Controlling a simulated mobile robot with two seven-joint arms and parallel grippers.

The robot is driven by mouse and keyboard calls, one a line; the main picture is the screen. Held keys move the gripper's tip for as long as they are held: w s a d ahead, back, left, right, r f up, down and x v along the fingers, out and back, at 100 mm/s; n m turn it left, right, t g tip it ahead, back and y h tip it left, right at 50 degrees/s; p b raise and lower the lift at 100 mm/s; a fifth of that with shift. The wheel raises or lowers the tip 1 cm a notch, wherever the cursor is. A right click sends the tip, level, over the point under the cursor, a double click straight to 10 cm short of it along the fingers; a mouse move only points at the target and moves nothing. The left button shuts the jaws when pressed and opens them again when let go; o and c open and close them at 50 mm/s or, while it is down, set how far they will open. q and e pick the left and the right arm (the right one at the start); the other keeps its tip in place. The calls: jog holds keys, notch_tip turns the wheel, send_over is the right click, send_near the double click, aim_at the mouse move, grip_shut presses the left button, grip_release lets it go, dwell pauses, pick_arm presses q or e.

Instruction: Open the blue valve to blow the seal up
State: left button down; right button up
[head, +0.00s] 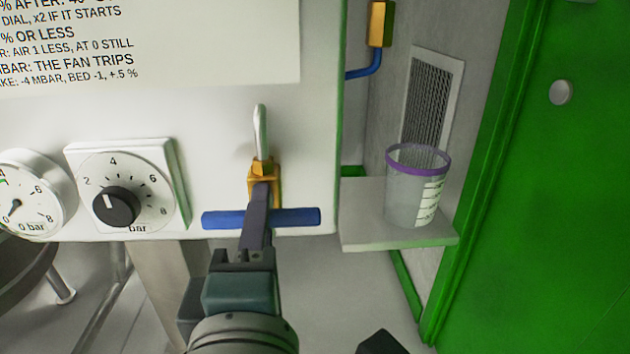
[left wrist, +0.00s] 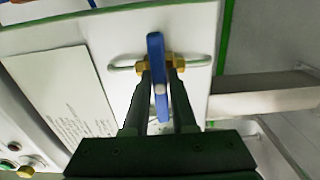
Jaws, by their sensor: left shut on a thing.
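The blue valve has a brass body (head: 263,168) on a silver pipe at the lower right of the white panel. Its blue handle (head: 297,217) lies level, crosswise to the upright pipe. My left gripper (head: 260,212) comes up from below and is shut on the handle near its middle. In the left wrist view the handle (left wrist: 155,50) stands between the two fingers (left wrist: 160,92), crosswise to the pipe, with the brass fitting (left wrist: 178,63) behind. My fingers hide part of the handle and valve body.
A pressure gauge (head: 28,195) and a black dial knob (head: 116,206) are left of the valve. A clear purple-rimmed beaker (head: 412,195) stands on a shelf (head: 365,228) to the right, beside a green door (head: 550,200). A dark shape shows at the bottom edge.

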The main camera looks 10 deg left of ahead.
pick_arm(q)
jog(key=shift+f, duration=0.1)
jog(key=n+b, duration=0.1)
jog(key=n, duration=0.3)
jog(key=n+b, duration=0.2)
jog(key=n, duration=0.3)
jog(key=n+b, duration=0.2)
jog(key=n, duration=0.3)
jog(key=shift+n, duration=0.3)
jog(key=shift+n+b, duration=0.85)
jog(key=shift+n, duration=0.75)
jog(key=c, duration=0.7)
grip_release()
